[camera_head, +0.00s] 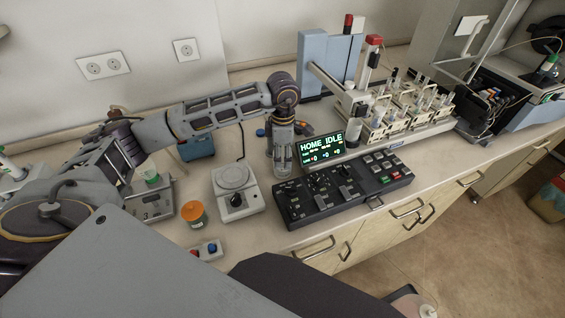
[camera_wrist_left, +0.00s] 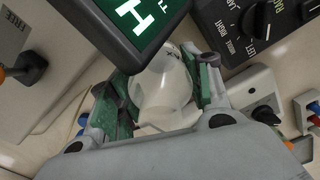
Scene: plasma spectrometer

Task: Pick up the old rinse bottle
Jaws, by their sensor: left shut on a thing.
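My left gripper (camera_head: 283,168) points down at the bench, just left of the lit display. In the left wrist view, its green-padded fingers (camera_wrist_left: 166,92) are shut on a white translucent bottle, the rinse bottle (camera_wrist_left: 163,82), one pad on each side. The bottle's marking is only partly visible there. In the head view the bottle is hidden by the gripper, so I cannot tell whether it touches the bench. My right gripper is not in view.
The display reading HOME IDLE (camera_head: 322,148) stands close to the gripper. A black control panel (camera_head: 340,192) lies in front, and a white knobbed device (camera_head: 237,190) stands left. The autosampler with tube racks (camera_head: 400,112) is behind right. An orange-lidded jar (camera_head: 194,214) stands front left.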

